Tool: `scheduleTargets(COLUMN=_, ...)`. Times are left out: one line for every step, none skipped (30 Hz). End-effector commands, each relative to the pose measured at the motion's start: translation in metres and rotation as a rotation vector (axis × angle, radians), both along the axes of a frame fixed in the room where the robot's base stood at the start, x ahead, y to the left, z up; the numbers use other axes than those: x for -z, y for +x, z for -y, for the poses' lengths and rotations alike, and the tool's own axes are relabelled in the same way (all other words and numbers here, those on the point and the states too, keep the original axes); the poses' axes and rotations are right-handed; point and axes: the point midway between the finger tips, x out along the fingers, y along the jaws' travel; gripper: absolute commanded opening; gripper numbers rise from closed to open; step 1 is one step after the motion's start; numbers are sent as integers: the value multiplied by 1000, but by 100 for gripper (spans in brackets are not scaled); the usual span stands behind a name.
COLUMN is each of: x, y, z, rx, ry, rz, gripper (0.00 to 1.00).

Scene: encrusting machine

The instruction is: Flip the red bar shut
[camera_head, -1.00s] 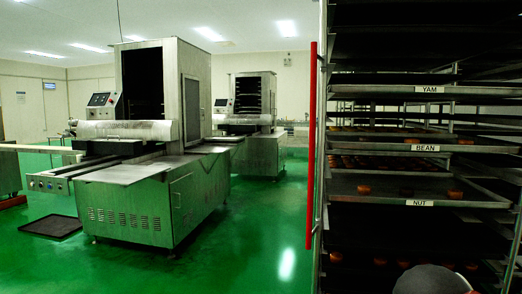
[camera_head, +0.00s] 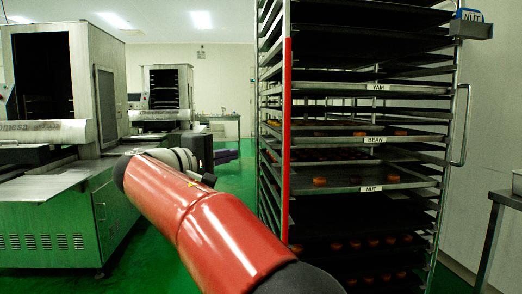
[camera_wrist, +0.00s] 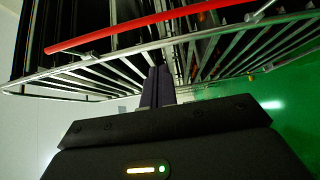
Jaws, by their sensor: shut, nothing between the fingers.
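The red bar (camera_head: 286,140) stands upright along the near left edge of the tray rack (camera_head: 448,155). In the wrist view the red bar (camera_wrist: 150,22) runs slanting across the top, in front of the rack's metal frame. My gripper (camera_head: 232,155) is left of the bar in the head view, its dark purple fingers pointing right toward the rack's side. In the wrist view my gripper's fingers (camera_wrist: 157,72) are together and empty, with their tips below the bar in the picture. A gap shows between tips and bar; I cannot tell its depth.
The rack holds several trays with labels such as YAM (camera_head: 377,87), BEAN (camera_head: 374,140) and NUT (camera_head: 371,188). Encrusting machines (camera_head: 60,215) stand at the left. A metal table (camera_head: 507,198) is at the right edge. Green floor is open between machines and rack.

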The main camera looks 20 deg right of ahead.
Motion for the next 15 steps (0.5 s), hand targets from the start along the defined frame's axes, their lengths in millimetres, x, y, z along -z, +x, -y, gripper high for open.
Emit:
scheduleTargets(x=0, y=0, z=0, rx=0, ry=1, rz=0, gripper=0)
scheduleTargets(x=0, y=0, z=0, rx=0, ry=1, rz=0, gripper=0)
scheduleTargets(x=0, y=0, z=0, rx=-1, ry=1, rz=0, gripper=0)
scheduleTargets(x=0, y=0, z=0, rx=-1, ry=1, rz=0, gripper=0)
scheduleTargets(x=0, y=0, z=1, rx=0, ry=1, rz=-2, gripper=0)
scheduleTargets(x=0, y=1, z=2, rx=0, ry=1, rz=-2, gripper=0)
scheduleTargets(x=0, y=1, z=3, rx=0, ry=1, rz=-2, gripper=0)
scheduleTargets(x=0, y=2, z=5, rx=0, ry=1, rz=-2, gripper=0)
scheduleTargets(x=0, y=4, z=9, rx=0, ry=1, rz=-2, gripper=0)
scheduleTargets(x=0, y=5, z=13, rx=1, ry=1, rz=-2, gripper=0)
scheduleTargets(x=0, y=7, z=17, rx=3, ry=1, rz=-2, gripper=0)
scheduleTargets(x=0, y=10, z=23, rx=3, ry=1, rz=-2, gripper=0)
scheduleTargets(x=0, y=12, z=28, rx=3, ry=2, rz=-2, gripper=0)
scheduleTargets(x=0, y=15, z=34, rx=4, ry=2, rz=-2, gripper=0)
scheduleTargets(x=0, y=18, z=42, rx=4, ry=2, rz=-2, gripper=0)
